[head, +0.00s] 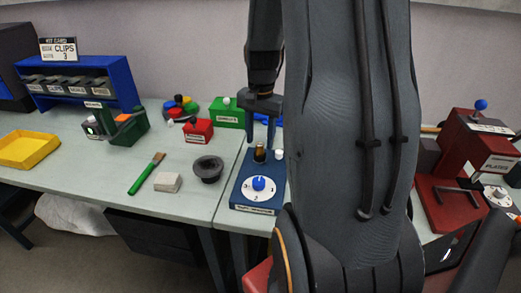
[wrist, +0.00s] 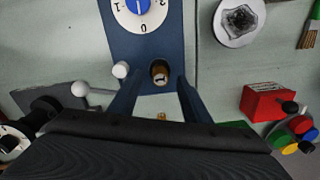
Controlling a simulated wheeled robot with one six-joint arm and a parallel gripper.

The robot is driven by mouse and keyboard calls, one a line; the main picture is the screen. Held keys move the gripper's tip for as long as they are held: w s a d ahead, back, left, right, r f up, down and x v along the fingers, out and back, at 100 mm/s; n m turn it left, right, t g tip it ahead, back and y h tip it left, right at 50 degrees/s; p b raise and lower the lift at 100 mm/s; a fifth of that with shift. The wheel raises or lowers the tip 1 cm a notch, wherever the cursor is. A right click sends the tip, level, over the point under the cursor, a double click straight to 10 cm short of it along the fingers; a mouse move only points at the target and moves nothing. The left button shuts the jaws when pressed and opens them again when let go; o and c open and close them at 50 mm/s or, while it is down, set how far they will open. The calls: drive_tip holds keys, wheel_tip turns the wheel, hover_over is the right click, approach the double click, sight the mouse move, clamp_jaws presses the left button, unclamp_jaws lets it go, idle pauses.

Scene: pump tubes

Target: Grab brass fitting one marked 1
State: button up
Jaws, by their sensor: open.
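A small brown and brass-coloured cylinder (wrist: 160,72), which looks like the brass fitting, stands upright on the blue dial base (wrist: 120,45). Its pale mark is too small to read for sure. In the head view the cylinder (head: 260,153) stands behind the blue dial knob. My gripper (wrist: 157,78) is open and empty, pointing down over the base. In the wrist view the cylinder appears between the two fingertips, apart from both. In the head view my gripper (head: 261,138) is just above it. A tiny gold piece (wrist: 162,117) shows nearer the palm.
A white knob (wrist: 121,70) stands beside the cylinder, close to the left finger in the wrist view. A red machine (head: 470,165) stands at right.

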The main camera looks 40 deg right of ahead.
sight(260, 145)
drive_tip(key=shift+f+p, duration=0.4)
drive_tip(key=shift+f, duration=1.3)
drive_tip(key=shift+c, duration=0.2)
clamp_jaws()
